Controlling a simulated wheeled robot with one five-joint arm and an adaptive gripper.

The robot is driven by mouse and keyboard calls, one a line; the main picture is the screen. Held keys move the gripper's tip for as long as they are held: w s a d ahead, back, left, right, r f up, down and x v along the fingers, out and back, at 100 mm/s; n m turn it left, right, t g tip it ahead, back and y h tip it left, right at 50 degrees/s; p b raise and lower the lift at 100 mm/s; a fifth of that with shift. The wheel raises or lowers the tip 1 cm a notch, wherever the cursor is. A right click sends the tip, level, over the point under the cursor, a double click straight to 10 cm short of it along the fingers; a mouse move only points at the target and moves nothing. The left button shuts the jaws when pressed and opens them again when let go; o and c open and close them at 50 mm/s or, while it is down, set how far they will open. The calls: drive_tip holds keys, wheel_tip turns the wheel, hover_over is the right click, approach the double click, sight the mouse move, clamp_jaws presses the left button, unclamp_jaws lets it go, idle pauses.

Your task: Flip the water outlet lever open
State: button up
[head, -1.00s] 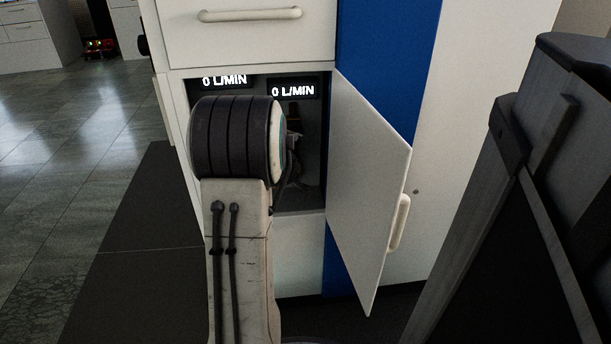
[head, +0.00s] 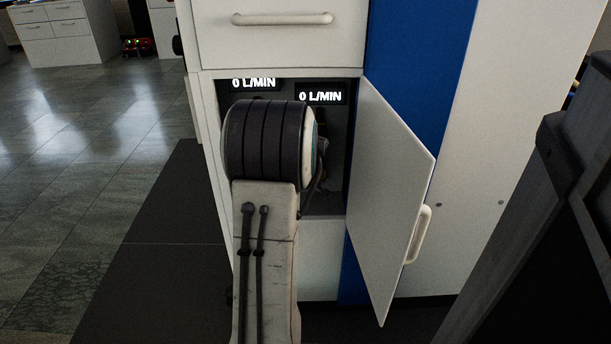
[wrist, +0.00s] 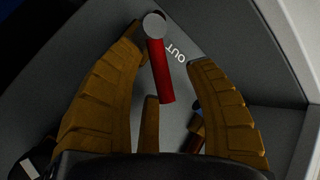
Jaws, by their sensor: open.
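In the head view my arm reaches into the open cabinet compartment (head: 336,200) and hides the lever and my gripper.
Two displays read 0 L/MIN: the left one (head: 254,84) and the right one (head: 320,96). The white compartment door (head: 390,190) stands open to the right of my arm. A closed drawer (head: 280,45) is above. Open floor (head: 80,130) lies to the left.

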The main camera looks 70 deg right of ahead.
drive_tip(key=v, duration=1.2)
idle(0.5)
